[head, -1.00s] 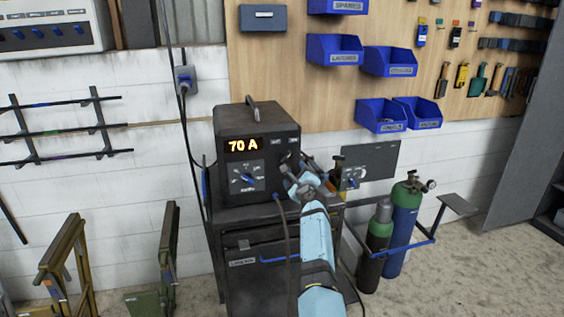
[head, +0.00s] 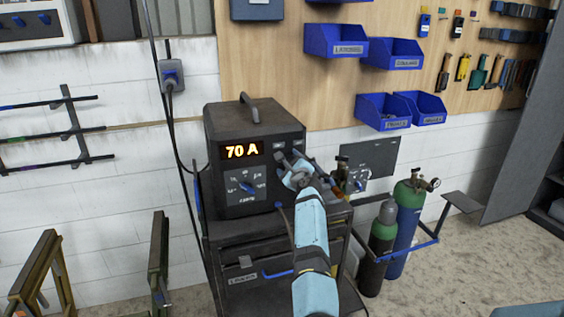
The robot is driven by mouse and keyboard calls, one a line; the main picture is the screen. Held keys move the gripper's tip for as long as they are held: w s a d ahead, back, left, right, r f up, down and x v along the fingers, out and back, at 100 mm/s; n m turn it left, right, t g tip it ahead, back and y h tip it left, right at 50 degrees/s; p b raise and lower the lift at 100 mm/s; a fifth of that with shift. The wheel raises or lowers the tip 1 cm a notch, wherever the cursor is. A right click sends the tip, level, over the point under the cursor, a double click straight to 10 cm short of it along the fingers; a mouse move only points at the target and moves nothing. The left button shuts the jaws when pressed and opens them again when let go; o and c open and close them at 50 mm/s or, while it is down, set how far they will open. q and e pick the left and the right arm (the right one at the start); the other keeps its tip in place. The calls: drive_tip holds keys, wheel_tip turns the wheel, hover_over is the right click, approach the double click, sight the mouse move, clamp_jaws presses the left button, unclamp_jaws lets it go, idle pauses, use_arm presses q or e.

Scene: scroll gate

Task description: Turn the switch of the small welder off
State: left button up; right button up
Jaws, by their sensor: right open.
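The small dark welder (head: 225,122) stands on a cart, its display (head: 242,151) lit with "70 A". A blue rotary knob (head: 247,188) sits on a dial plate below the display. My right gripper (head: 284,160) is open in front of the right part of the welder's front face, right of the knob and apart from it. It hides part of that face, so any switch behind it cannot be made out. My left gripper is not in view.
The dark cart (head: 240,246) has a blue drawer handle. Green and blue gas cylinders (head: 407,222) stand to the right, beside a grey wall panel (head: 372,158). Blue bins (head: 336,41) hang above. Cables run down left of the welder. Metal stands (head: 40,268) are at lower left.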

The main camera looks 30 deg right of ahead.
drive_tip(key=shift+w+d, duration=0.1)
drive_tip(key=shift+w, duration=0.05)
drive_tip(key=shift+s+r, duration=0.2)
drive_tip(key=shift+s, duration=0.15)
drive_tip(key=shift+c, duration=1.3)
drive_tip(key=c, duration=0.7)
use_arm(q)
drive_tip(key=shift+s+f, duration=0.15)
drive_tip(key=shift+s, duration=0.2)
